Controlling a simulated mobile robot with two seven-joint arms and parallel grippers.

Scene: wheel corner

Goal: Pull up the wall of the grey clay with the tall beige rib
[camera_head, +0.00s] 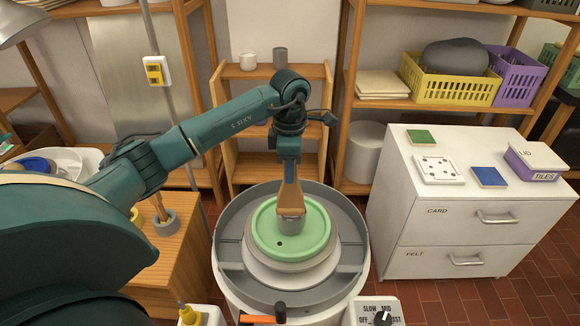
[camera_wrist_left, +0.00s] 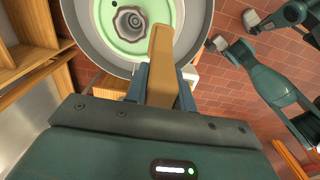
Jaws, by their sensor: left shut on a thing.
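My left gripper (camera_head: 288,163) comes down from above the wheel and is shut on the tall beige rib (camera_head: 290,196). The rib hangs with its lower end at the grey clay (camera_head: 291,224); from here I cannot tell whether it touches the wall. The clay is a small round form on a green disc (camera_head: 262,234) in the middle of the wheel. In the left wrist view, the rib (camera_wrist_left: 160,60) sticks out between the fingers, and the clay (camera_wrist_left: 131,22) shows from above as a ringed, open-topped form.
A grey splash pan (camera_head: 228,243) surrounds the wheel. A control box (camera_head: 374,310) stands at its near right and a wooden stand (camera_head: 180,270) to the left. A white drawer cabinet (camera_head: 455,225) stands on the right, with tiles on top. Shelves line the back.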

